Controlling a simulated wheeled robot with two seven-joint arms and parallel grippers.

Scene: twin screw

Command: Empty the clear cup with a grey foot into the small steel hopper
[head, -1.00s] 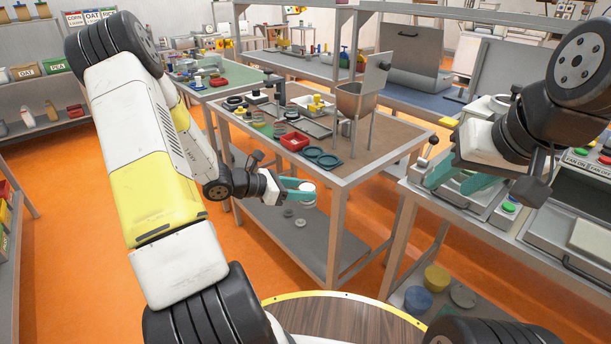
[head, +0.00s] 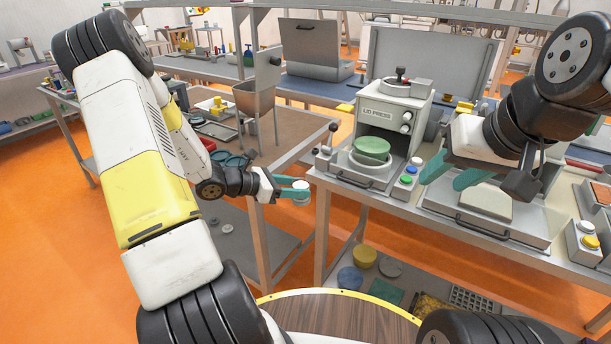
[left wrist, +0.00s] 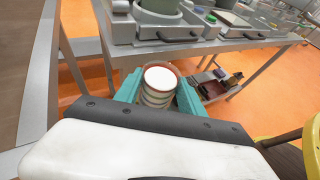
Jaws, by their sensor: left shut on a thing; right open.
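My left gripper (head: 293,188) is shut on a small cup (head: 301,196) in the head view. In the left wrist view the cup (left wrist: 158,97) stands between the teal fingers, roughly upright, with white contents and a reddish rim. Its foot is hidden, so I cannot tell its colour. The small steel hopper (head: 252,102) stands on legs on the brown-topped table, further back and left of the cup. The cup is apart from it, out over the gap by the table's corner. My right gripper (head: 450,176) is open and empty, over the right bench.
The brown-topped table (head: 290,130) also carries dark green rings and a tray. A lid press (head: 392,115) with a green disc (head: 371,150) stands on the right bench, near the held cup. Buttons (head: 406,180) sit beside it. Orange floor shows between table and bench.

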